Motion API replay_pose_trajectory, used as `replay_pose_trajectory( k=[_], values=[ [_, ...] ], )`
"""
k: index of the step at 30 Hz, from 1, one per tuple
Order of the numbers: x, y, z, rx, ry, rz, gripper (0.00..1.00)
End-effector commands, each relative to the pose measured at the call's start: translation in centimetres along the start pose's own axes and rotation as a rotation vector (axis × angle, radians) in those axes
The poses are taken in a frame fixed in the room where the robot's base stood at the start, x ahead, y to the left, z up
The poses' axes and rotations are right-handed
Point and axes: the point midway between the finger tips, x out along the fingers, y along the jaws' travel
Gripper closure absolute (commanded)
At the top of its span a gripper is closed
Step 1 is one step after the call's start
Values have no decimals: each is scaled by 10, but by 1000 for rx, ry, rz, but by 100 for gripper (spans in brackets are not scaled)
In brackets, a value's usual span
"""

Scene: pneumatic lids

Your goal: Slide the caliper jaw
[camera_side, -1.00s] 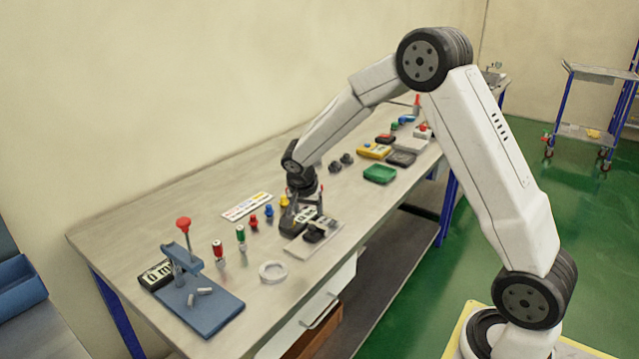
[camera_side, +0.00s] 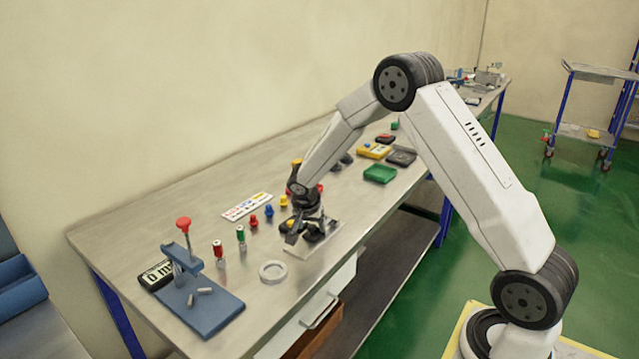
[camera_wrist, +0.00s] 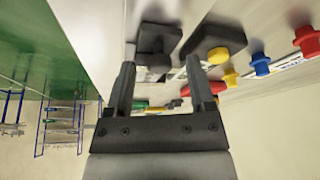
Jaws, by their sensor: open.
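A black caliper-like fixture on a pale plate (camera_side: 296,251) lies under my gripper in the side view. The wrist view shows two dark blocks of it: one with a rounded dark knob (camera_wrist: 158,62), the other (camera_wrist: 205,40) with a yellow knob (camera_wrist: 218,55). I take the first block (camera_wrist: 158,36) to be the sliding jaw, but cannot be sure. My gripper (camera_wrist: 162,85) is open, its fingers on either side of the dark knob. I cannot tell whether either finger touches it. In the side view my gripper (camera_side: 308,235) hides much of the fixture.
A blue stand (camera_side: 213,307) with a display and red-topped lever, a white ring (camera_side: 272,271) and red and green pegs stand left of the fixture. Small coloured knobs line up behind.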

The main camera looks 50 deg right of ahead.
Motion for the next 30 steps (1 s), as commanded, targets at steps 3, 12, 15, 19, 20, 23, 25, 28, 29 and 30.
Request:
replay_pose_trajectory(
  k=[3,12,15,19,20,23,25,28,29,30],
  values=[
    [0,0,0,0,0,0,43],
    [0,0,0,0,0,-1,100],
    [0,0,0,0,0,-1,100],
    [0,0,0,0,0,-1,100],
    [0,0,0,0,0,-1,100],
    [0,0,0,0,0,-2,100],
    [0,-1,0,0,0,-2,100],
    [0,-1,0,0,0,-2,100],
    [0,-1,0,0,0,-2,100],
    [0,-1,0,0,0,-2,100]
  ],
)
